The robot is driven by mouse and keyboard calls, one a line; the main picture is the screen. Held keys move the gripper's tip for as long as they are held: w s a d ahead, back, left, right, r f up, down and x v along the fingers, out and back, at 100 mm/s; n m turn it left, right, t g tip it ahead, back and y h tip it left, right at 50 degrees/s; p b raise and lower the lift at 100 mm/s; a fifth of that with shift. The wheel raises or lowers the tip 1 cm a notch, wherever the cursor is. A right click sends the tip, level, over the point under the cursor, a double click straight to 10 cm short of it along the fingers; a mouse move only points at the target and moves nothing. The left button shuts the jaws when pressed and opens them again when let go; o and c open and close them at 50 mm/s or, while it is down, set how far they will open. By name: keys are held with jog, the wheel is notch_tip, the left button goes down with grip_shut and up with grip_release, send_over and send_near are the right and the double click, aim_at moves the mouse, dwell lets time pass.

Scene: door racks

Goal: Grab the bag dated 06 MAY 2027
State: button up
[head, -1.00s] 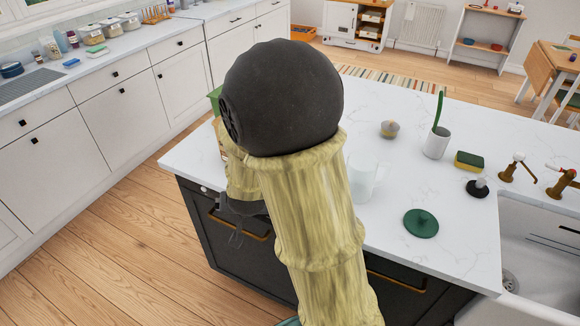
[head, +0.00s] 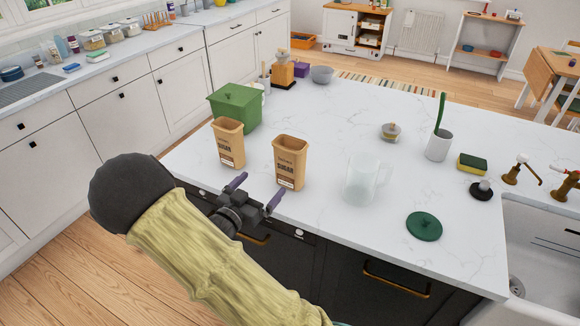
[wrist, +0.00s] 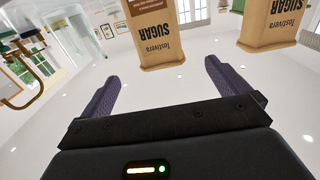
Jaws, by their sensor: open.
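Two brown sugar bags stand upright on the white island counter. The left bag (head: 229,145) is near the green box, and the right bag (head: 290,164) is nearer the glass jug. No date can be read on either. In the wrist view the picture is inverted: the right bag (wrist: 153,35) lies just beyond and between my fingers, and the left bag (wrist: 268,25) is off to the right. My gripper (head: 255,191) is open and empty at the counter's front edge, in front of the bags. Its purple fingers also show in the wrist view (wrist: 162,75), apart from both bags.
A green lidded box (head: 235,108) stands behind the left bag. A clear glass jug (head: 362,180) stands right of the right bag, with a dark green lid (head: 424,226) farther right. The counter behind the right bag is mostly clear.

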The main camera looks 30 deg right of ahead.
aim_at(284, 159)
jog(key=p+x, duration=0.2)
jog(key=x, duration=1)
jog(key=shift+w+d+p, duration=0.1)
jog(key=shift+p, duration=0.3)
jog(key=shift+w+d+r+p, duration=0.2)
jog(key=shift+d+r+p, duration=0.15)
jog(key=shift+d, duration=0.1)
jog(key=x, duration=0.1)
jog(key=p+x, duration=0.1)
jog(key=x, duration=0.1)
jog(key=shift+d+r+p, duration=0.3)
jog(key=shift+w+d+f, duration=0.15)
jog(key=shift+w+d, duration=0.1)
jog(key=shift+w, duration=0.05)
